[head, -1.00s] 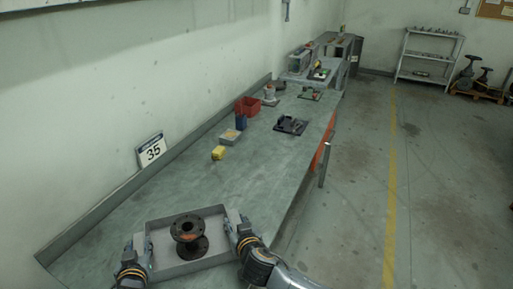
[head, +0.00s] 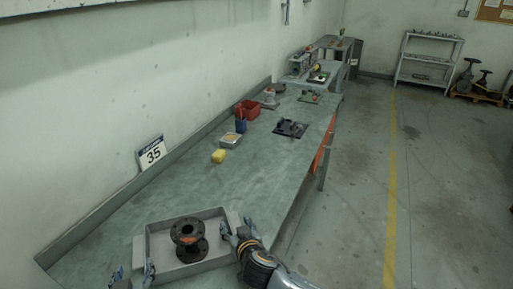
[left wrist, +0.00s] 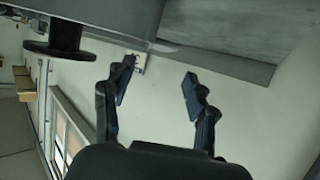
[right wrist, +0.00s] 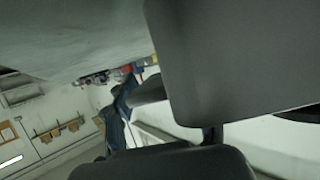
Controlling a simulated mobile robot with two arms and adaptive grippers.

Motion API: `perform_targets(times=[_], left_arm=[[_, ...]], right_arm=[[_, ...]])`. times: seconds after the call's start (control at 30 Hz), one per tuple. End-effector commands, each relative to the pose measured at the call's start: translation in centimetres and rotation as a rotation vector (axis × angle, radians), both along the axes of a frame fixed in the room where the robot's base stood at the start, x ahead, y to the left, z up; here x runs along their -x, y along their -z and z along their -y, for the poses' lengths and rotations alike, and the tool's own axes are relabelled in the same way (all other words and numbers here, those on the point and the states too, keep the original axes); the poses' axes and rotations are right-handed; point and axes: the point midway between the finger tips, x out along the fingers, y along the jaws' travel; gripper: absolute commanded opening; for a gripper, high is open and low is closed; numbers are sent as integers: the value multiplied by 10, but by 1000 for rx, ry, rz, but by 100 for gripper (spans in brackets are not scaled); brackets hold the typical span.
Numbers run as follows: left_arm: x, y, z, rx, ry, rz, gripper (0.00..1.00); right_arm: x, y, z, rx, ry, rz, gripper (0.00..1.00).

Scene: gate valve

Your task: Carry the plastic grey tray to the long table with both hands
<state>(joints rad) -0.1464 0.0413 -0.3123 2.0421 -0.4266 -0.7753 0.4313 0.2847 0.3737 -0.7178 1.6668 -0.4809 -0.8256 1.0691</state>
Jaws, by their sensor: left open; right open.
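The grey tray (head: 208,267) rests on the near end of the long table (head: 190,185). A dark flanged spool (head: 188,232) stands inside it. My left gripper (head: 132,273) is open and empty at the tray's near left corner. In the left wrist view my left gripper (left wrist: 160,90) has its fingers apart, with the tray (left wrist: 115,12) and the spool (left wrist: 65,38) at the top. My right gripper (head: 234,232) is open at the tray's right end, close to the handle. The tray (right wrist: 225,60) hides part of it in the right wrist view; contact is unclear.
The wall with the 35 sign (head: 151,152) runs along the left. Open floor (head: 355,200) lies right.

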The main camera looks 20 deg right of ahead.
Motion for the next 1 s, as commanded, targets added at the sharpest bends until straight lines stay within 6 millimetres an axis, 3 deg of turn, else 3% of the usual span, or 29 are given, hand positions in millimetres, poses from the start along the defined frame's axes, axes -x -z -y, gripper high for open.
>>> perform_targets(times=[0.13, 0.37, 0.8, 1.0], left_arm=[[17, -7, 0, 1, -1, -1, 57], [23, -10, 0, 0, -1, 1, 57], [23, -10, 0, 0, 0, 0, 57], [23, -10, 0, 0, 0, 0, 57]], right_arm=[[0, 0, 0, 0, 0, 0, 57], [11, -3, -1, -2, -1, -1, 57], [91, -36, 0, -2, 0, -2, 57], [109, -45, 0, -1, 0, 0, 57]])
